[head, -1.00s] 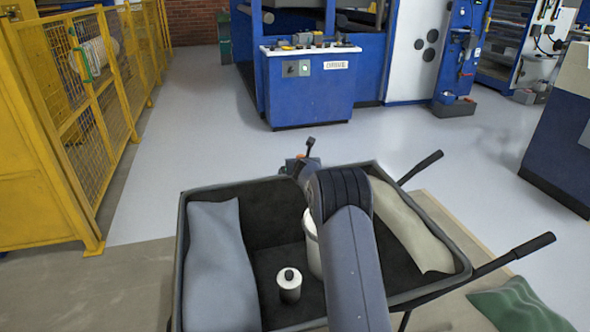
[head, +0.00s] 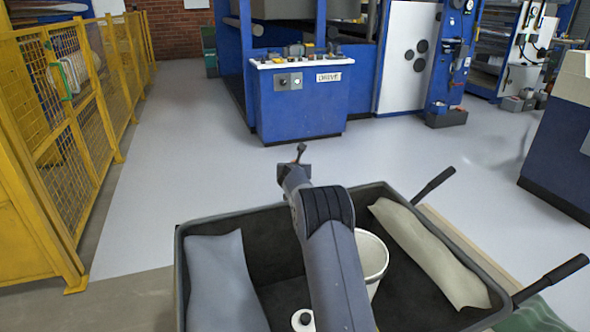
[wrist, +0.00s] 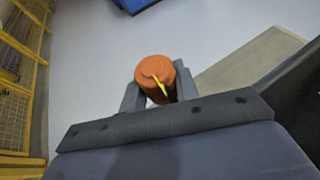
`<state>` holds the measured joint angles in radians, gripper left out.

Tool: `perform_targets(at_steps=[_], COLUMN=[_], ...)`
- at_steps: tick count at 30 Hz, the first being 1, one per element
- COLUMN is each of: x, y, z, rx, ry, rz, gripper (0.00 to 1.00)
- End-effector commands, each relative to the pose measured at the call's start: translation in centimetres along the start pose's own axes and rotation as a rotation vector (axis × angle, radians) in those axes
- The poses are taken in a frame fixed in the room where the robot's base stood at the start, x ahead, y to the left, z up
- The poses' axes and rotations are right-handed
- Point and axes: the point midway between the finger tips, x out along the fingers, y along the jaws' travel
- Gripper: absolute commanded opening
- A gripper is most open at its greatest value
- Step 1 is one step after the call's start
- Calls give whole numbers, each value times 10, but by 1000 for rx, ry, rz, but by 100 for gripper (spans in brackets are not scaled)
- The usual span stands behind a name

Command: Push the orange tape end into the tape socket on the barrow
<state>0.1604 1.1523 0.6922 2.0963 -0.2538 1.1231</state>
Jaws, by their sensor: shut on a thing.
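An orange cylindrical piece (wrist: 155,76) with a thin yellow strip shows in the wrist view and looks like the orange tape end. My gripper (wrist: 150,92) is shut on it, with a grey finger on either side. In the head view my gripper (head: 293,168) is held above the far edge of the dark barrow (head: 262,222), and the orange piece cannot be made out there. I cannot pick out the tape socket in either view; my arm covers part of the barrow.
The barrow holds a blue-grey sack (head: 220,280), a white bucket (head: 374,262), a beige sack (head: 432,250) and a white container with a dark cap (head: 303,321). A yellow mesh fence (head: 70,120) stands left. A blue DRIVE console (head: 300,105) stands beyond open floor.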

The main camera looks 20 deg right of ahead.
Motion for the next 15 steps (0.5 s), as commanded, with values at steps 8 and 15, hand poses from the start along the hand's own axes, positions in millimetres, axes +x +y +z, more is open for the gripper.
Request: perform_targets(at_steps=[8,15], x=[11,19], y=[0,0], z=[-26,-46], rx=[0,1], ry=[-1,-1], rz=[0,1], gripper=[0,0])
